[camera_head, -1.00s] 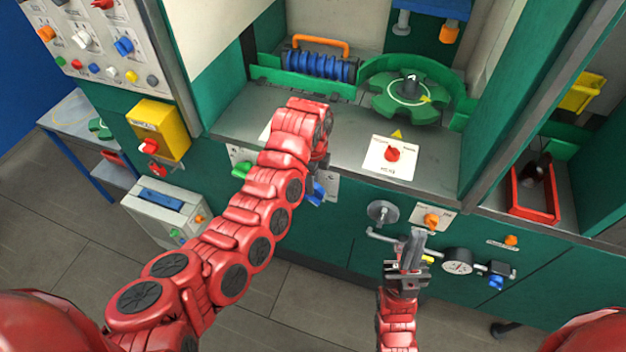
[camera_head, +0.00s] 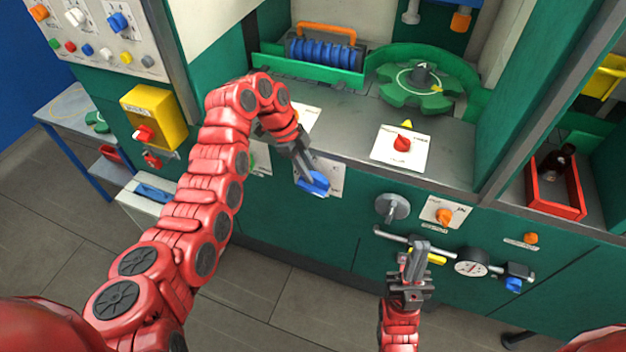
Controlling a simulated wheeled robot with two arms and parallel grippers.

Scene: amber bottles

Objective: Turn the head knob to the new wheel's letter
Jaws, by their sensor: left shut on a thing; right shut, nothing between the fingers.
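My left gripper (camera_head: 306,172) reaches down to the cabinet's front panel and is shut on a blue knob (camera_head: 314,185). The knob sits on a pale plate (camera_head: 331,172), largely covered by the gripper; I cannot read any letters there. A green star-shaped wheel (camera_head: 434,101) lies flat on the worktop inside a curved green guide, with a dark hub at its centre. My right gripper (camera_head: 420,250) is shut and empty in front of the lower panel, near a yellow part (camera_head: 436,258).
A red knob on a white plate (camera_head: 386,156) is on the worktop. An orange knob (camera_head: 443,216), a round grey disc (camera_head: 392,207), a horizontal bar and a gauge (camera_head: 471,268) are on the front. A red bin (camera_head: 531,188) holds a dark bottle at right.

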